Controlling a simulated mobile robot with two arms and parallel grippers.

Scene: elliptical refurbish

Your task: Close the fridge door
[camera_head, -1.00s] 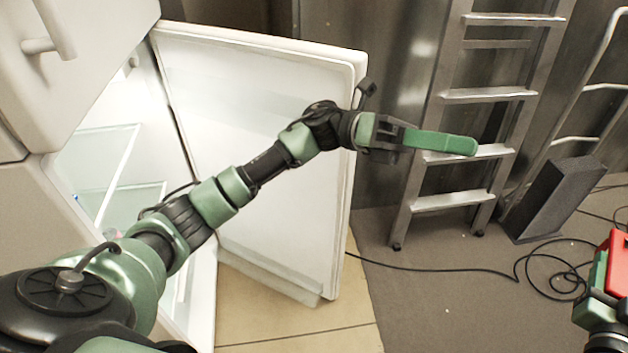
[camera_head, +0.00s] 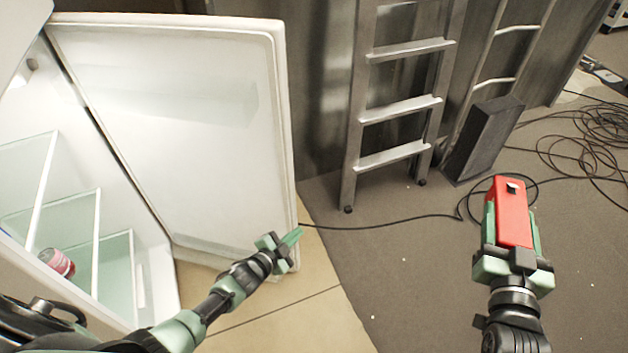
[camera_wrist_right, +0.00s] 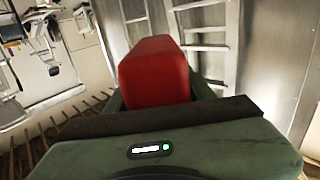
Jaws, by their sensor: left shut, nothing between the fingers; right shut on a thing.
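The white fridge door (camera_head: 175,120) stands wide open in the head view, its inner face towards me. The fridge interior (camera_head: 60,180) shows glass shelves and a red can (camera_head: 57,262) at the lower left. My left gripper (camera_head: 291,240) is shut and empty, in front of the lower outer corner of the door; I cannot tell whether it touches the door. My right gripper (camera_head: 511,220) is shut on a red box-like object (camera_head: 511,208), far to the right of the door. The red object also shows in the right wrist view (camera_wrist_right: 153,72).
A metal ladder (camera_head: 405,108) leans on the metal wall right of the door. A dark block (camera_head: 484,140) stands beside it. Black cables (camera_head: 580,150) lie on the grey floor. The floor between the door and my right gripper is clear except for a cable.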

